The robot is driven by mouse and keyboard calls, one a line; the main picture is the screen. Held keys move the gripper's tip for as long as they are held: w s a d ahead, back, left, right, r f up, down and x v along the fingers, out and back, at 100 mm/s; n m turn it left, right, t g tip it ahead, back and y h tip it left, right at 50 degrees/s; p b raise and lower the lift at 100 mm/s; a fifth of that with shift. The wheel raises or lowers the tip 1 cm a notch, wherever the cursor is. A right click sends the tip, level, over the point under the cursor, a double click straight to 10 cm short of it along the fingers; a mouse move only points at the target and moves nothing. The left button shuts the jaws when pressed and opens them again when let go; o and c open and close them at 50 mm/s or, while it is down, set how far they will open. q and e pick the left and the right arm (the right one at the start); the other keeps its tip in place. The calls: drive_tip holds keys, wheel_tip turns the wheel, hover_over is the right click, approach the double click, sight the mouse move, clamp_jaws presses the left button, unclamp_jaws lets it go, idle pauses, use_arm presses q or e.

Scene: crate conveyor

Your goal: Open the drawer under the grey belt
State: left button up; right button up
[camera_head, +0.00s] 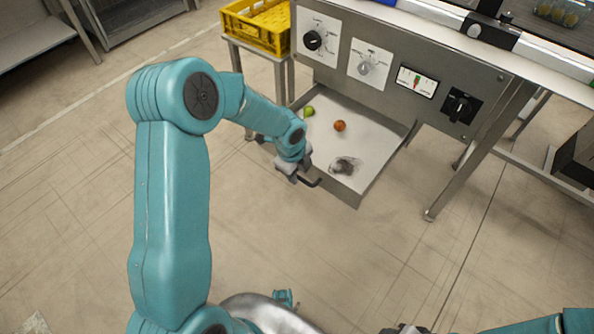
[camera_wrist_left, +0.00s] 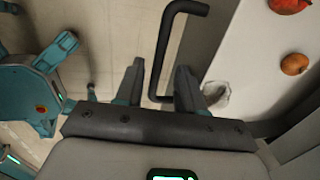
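The drawer (camera_head: 362,186) under the belt frame stands pulled out, its pale inside in view. In it lie a green fruit (camera_head: 308,111), an orange-red fruit (camera_head: 340,126) and a grey crumpled item (camera_head: 346,167). Its dark bar handle (camera_head: 312,182) is on the front; it also shows in the left wrist view (camera_wrist_left: 165,50). My left gripper (camera_head: 293,172) is at the handle. In the left wrist view its fingers (camera_wrist_left: 158,88) are apart, with the handle bar between them and gaps visible. Only a sliver of my right gripper (camera_head: 405,330) shows at the bottom edge; its fingers are unclear.
Above the drawer is a control panel (camera_head: 385,62) with knobs and a small display. A yellow crate (camera_head: 258,25) stands on a metal stand to its left. A table leg (camera_head: 468,165) stands right of the drawer. The floor in front is clear.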

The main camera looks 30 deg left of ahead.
use_arm(q)
wheel_tip(320, 180, up, 16)
drive_tip(key=s+p, duration=0.3)
drive_tip(key=p, duration=0.1)
drive_tip(key=shift+f, duration=0.1)
drive_tip(key=s+d+f+n+g+h, duration=0.1)
drive_tip(key=s+d+f+n+h, duration=0.1)
drive_tip(key=s+d+f+n, duration=0.75)
drive_tip(key=s+d+f+n+g+h, duration=0.1)
drive_tip(key=s+d+f+n+h, duration=0.1)
drive_tip(key=s+d+f+n, duration=0.75)
wheel_tip(320, 180, up, 12)
drive_tip(key=w+a+n+p, duration=0.1)
drive_tip(key=p, duration=1.5)
drive_tip(key=shift+f+n, duration=0.2)
drive_tip(key=shift+n, duration=0.2)
